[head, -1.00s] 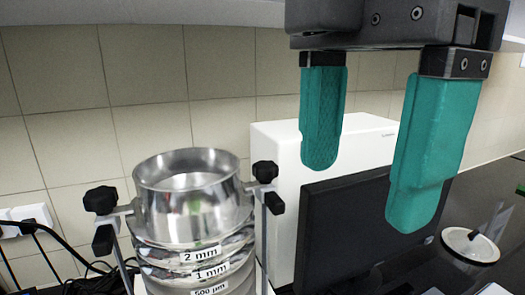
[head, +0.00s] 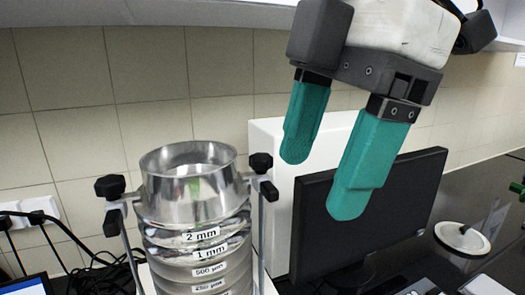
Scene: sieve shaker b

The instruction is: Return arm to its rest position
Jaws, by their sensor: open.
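My gripper (head: 322,190) hangs at the upper right of the head view, with its two teal fingers apart and nothing between them. It is tilted, fingers pointing down and a little left. It appears in front of the black monitor and clear of the sieve stack (head: 198,225), which stands to its left. The stack is a column of metal sieves labelled 2 mm, 1 mm and 500 µm, with an open metal ring on top. The lower end of the stack is cut off by the picture's edge.
Black clamp knobs (head: 110,187) on rods flank the stack. A black monitor (head: 405,205) and a white box (head: 268,140) stand behind my gripper. A shelf (head: 140,12) runs overhead; cables lie at left.

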